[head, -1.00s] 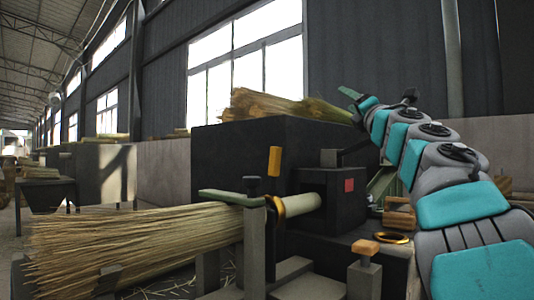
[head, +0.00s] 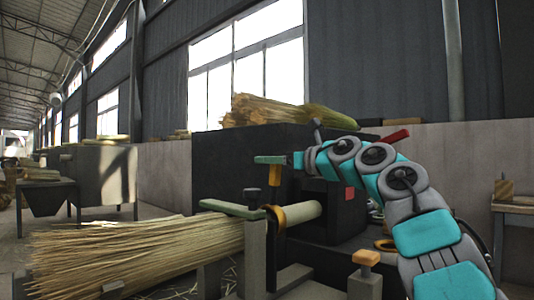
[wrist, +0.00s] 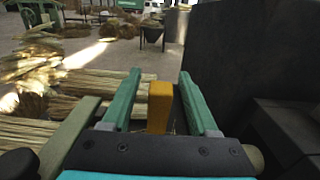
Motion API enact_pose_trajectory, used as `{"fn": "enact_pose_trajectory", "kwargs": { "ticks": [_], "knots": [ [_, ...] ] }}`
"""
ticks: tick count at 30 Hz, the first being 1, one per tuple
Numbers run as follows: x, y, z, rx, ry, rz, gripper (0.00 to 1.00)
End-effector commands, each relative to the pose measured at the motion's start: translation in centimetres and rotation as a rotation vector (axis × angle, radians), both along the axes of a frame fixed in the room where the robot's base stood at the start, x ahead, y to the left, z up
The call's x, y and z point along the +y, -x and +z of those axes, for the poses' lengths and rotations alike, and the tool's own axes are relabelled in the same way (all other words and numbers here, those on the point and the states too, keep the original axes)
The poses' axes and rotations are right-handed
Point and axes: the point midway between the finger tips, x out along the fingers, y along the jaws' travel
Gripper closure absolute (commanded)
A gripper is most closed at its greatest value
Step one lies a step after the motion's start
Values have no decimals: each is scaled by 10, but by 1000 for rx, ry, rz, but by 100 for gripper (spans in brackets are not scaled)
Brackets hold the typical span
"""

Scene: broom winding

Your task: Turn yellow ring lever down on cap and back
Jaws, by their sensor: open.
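The yellow ring (head: 279,214) surrounds the broom handle by the dark block, and its yellow lever (head: 274,178) stands upright above it. A pale green cap bar (head: 228,208) with a dark knob lies over the bound end of the broom, left of the ring. My gripper (head: 262,160) is at the lever's top, pointing left. In the wrist view, the open green fingers (wrist: 159,77) stand on either side of the yellow lever (wrist: 159,105), with visible gaps. The lever's lower part is hidden there by my gripper body.
The broom's bristles (head: 130,255) spread to the left. A dark machine housing (head: 232,165) with straw bundles on top (head: 262,109) stands behind. An orange-topped post (head: 366,257) stands in front, and a loose ring (head: 385,245) lies on the ledge to the right.

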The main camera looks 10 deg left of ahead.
Motion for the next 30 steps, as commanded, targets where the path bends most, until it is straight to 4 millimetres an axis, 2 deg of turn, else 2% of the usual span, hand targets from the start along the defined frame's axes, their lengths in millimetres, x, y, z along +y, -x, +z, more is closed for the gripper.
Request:
{"fn": "enact_pose_trajectory", "kwargs": {
  "ticks": [6,15,30],
  "knots": [
    [14,-11,2,0,-2,-2,40],
    [14,-12,0,0,-2,-3,41],
    [14,-12,0,0,-2,-3,97]
  ]
}}
